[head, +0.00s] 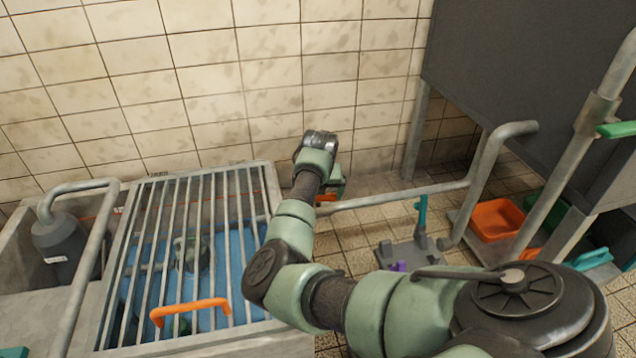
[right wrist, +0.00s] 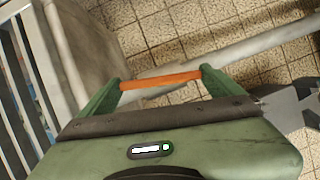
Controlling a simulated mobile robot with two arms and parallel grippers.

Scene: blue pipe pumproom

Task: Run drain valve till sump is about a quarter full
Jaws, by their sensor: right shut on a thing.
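The sump (head: 268,185) is a concrete pit at left in the head view, under a grey bar grate with an orange handle (head: 190,308). Blue shows below the bars, around a dark pump-like shape; I cannot tell the water's depth. My right gripper (head: 328,190) is beside the sump's right edge, mostly hidden by my wrist. In the right wrist view it is shut on an orange valve lever (right wrist: 160,81), which runs across between its two green fingers. The lever shows partly in the head view (head: 326,198), by the end of a grey pipe. My left gripper is not in view.
The grey pipe (head: 400,195) runs right from the valve. A grey stand with a teal upright (head: 421,215) is on the tiled floor. An orange bin (head: 497,220) sits under the dark tank at right. A grey canister (head: 62,240) stands left of the grate.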

